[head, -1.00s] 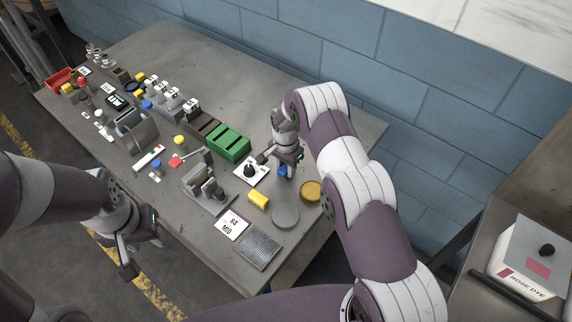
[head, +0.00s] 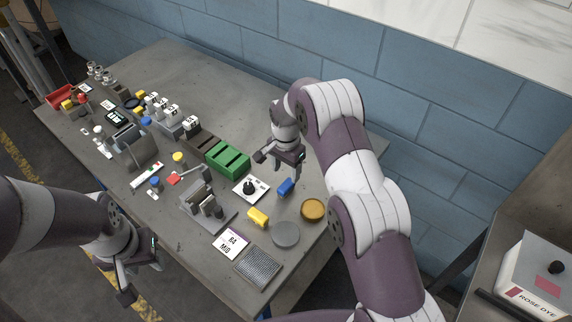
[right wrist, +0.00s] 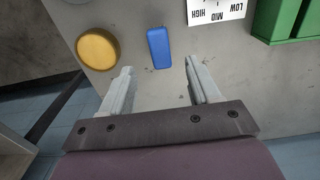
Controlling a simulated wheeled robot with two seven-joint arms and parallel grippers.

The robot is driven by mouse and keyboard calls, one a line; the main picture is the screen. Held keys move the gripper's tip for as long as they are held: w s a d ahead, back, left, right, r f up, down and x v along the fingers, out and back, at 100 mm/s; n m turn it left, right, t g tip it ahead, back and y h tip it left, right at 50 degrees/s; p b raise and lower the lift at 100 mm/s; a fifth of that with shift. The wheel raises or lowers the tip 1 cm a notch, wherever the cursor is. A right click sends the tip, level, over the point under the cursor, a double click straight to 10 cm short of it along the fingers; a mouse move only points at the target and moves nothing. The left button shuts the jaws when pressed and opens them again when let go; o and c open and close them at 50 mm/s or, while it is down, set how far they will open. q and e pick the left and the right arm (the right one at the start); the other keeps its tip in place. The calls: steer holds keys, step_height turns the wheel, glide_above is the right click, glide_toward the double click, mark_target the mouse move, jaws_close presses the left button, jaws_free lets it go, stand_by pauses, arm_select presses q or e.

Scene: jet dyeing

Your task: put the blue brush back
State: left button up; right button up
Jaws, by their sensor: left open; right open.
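The blue brush (head: 286,187) looks like a small blue block. It lies on the grey table between the white dial plate (head: 250,189) and the orange-yellow round lid (head: 312,209). It also shows whole in the right wrist view (right wrist: 158,48), just beyond the fingertips. My right gripper (head: 280,166) is open and empty above and behind the brush, apart from it. In the right wrist view its two fingers (right wrist: 158,68) are spread, with bare table between them. My left gripper (head: 140,281) is open and empty, off the table's front left edge.
A yellow block (head: 258,217), a grey disc (head: 285,234), a mesh pad (head: 257,266) and a "MID" card (head: 231,244) lie nearby.

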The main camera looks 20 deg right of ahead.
mark_target(286, 185)
steer(key=s+r+n, duration=0.3)
steer(key=s+r, duration=0.3)
steer(key=r, duration=0.3)
steer(key=s+d+r+n, duration=0.1)
steer(key=s+n, duration=0.2)
steer(key=s, duration=0.7)
steer(key=s+d+r+n+t, duration=0.1)
steer(key=s+n, duration=0.3)
steer(key=s, duration=0.6)
steer(key=shift+s+d+r+n+b, duration=0.2)
steer(key=shift+r+n+b, duration=0.15)
steer(key=shift+r, duration=0.4)
steer(key=shift+w, duration=0.15)
